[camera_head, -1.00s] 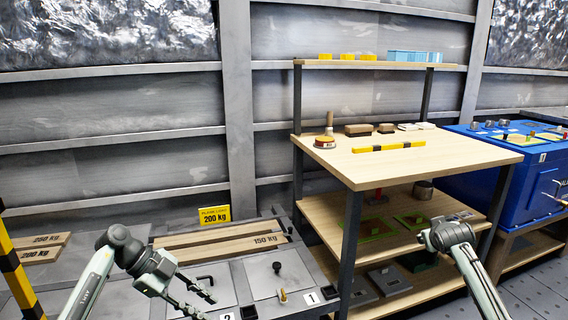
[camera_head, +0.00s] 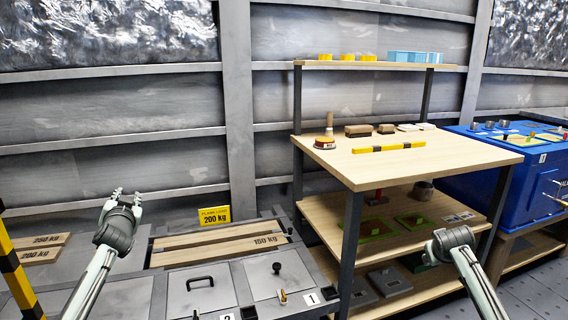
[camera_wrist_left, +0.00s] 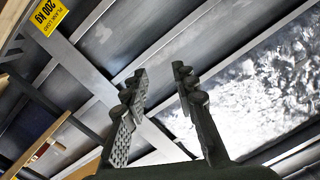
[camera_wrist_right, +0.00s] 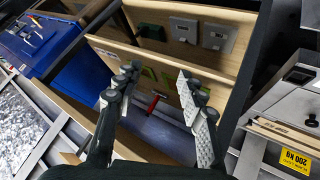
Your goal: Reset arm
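My left gripper (camera_head: 124,196) is raised at the left in the head view, pointing up, above the grey bench with lidded compartments. Its fingers stand apart with nothing between them, as the left wrist view (camera_wrist_left: 160,90) also shows. My right arm (camera_head: 452,242) is at the lower right in the head view, in front of the wooden shelf unit, and its fingers are hidden there. In the right wrist view, the right gripper's fingers (camera_wrist_right: 157,85) are apart and empty, with the shelf unit beyond them.
The wooden shelf unit (camera_head: 450,150) carries blocks, a yellow-black bar (camera_head: 388,147) and several small parts. A blue cabinet (camera_head: 520,185) stands at the right. The grey bench (camera_head: 185,300) holds planks (camera_head: 222,244) and a yellow "200 kg" sign (camera_head: 214,215). A yellow-black post (camera_head: 16,280) is at far left.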

